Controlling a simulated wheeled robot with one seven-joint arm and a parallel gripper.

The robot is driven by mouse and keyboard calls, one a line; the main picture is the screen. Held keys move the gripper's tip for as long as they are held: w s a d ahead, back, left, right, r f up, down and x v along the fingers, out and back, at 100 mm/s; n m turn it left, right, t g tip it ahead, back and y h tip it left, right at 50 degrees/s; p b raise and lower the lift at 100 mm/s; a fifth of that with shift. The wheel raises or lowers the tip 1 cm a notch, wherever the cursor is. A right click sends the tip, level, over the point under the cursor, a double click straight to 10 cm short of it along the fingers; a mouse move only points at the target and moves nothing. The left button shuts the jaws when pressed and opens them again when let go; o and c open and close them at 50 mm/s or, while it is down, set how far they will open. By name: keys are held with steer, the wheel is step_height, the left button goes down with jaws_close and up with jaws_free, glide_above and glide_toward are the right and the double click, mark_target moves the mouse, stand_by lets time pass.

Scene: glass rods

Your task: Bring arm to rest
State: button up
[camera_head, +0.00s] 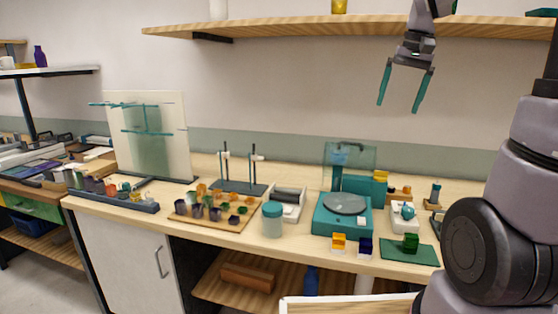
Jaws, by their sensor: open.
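My gripper (402,101) hangs in the air at the upper right of the head view, its two teal fingers pointing down and spread apart. It is open with nothing between the fingers. It appears in front of the wall, below the wooden shelf in the picture. Part of my arm shows large at the right edge and covers the right end of the bench. The glass rods cannot be told apart with certainty at this size; thin teal rods (148,131) stick out from a pale upright panel (172,110) at the left.
A long wooden shelf (290,27) runs above the wooden bench (180,240). On the bench stand a teal balance (333,222), a lidded jar (272,220), a tray of small cups (222,227), a stand with upright posts (238,188) and a green mat (420,256). A white-edged surface (345,305) lies at the bottom.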

steer(key=s+a+t, duration=0.2)
steer(key=s, duration=0.6)
steer(key=s+a+t, duration=0.3)
steer(key=s, duration=0.4)
steer(key=shift+s+a+r+m+y, duration=0.15)
steer(key=shift+s+r+m+y, duration=0.2)
steer(key=shift+r+y, duration=0.1)
